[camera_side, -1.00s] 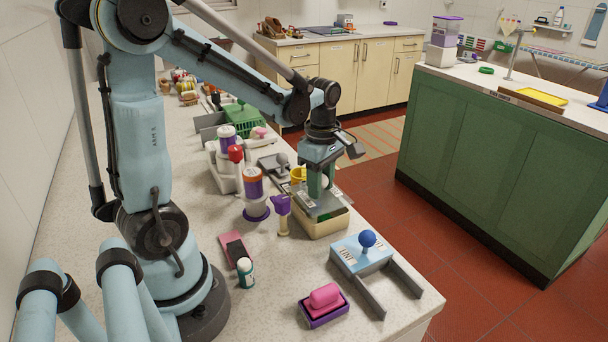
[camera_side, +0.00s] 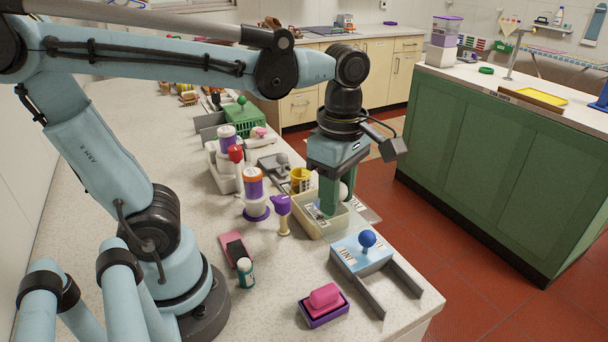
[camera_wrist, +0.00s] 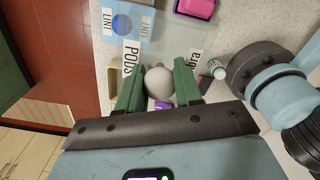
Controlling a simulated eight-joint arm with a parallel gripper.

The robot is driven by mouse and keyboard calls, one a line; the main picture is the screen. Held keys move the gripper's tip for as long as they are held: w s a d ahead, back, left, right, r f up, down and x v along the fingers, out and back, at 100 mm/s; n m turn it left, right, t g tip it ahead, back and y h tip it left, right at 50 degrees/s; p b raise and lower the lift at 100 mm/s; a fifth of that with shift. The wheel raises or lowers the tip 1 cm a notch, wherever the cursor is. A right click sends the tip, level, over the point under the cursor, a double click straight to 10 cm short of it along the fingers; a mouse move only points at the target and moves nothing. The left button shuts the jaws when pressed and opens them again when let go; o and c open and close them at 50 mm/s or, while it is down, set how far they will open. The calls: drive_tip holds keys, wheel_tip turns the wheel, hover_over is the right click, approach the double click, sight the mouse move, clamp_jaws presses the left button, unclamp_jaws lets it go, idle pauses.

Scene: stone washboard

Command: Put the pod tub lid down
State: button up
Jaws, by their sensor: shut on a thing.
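My gripper (camera_side: 338,195) is shut on the pale round knob of the pod tub lid. The lid (camera_side: 369,213) is a clear sheet, held out over the tub's right side and past it. In the wrist view the knob (camera_wrist: 158,82) sits between my two green fingers, and a PODS label (camera_wrist: 131,57) shows beside it. The cream pod tub (camera_side: 310,226) is below, partly uncovered, with pods showing inside. A purple pod (camera_wrist: 162,105) shows below the knob in the wrist view. I cannot tell the exact gap between lid and tub.
A light-blue lint box (camera_side: 352,256) with a blue knob stands just in front of the tub. A purple brush (camera_side: 283,213) and a yellow cup (camera_side: 300,178) stand close by. A pink soap in a dish (camera_side: 324,299) is nearer. Free counter (camera_side: 275,265) lies left of the lint box.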

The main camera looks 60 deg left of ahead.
drive_tip(key=s+d+f, duration=0.2)
drive_tip(key=s+d, duration=0.1)
drive_tip(key=s, duration=0.3)
drive_tip(key=s+d+f, duration=0.2)
drive_tip(key=s+d, duration=0.1)
drive_tip(key=s, duration=0.3)
drive_tip(key=w+a+f, duration=0.2)
drive_tip(key=a, duration=0.1)
drive_tip(key=w+a+f, duration=0.1)
drive_tip(key=a+f, duration=0.1)
drive_tip(key=a, duration=0.1)
drive_tip(key=w+a+f, duration=0.2)
drive_tip(key=a, duration=0.2)
drive_tip(key=shift+w+f, duration=0.3)
drive_tip(key=shift+f, duration=2.1)
drive_tip(key=shift+f, duration=0.1)
drive_tip(key=o, duration=1)
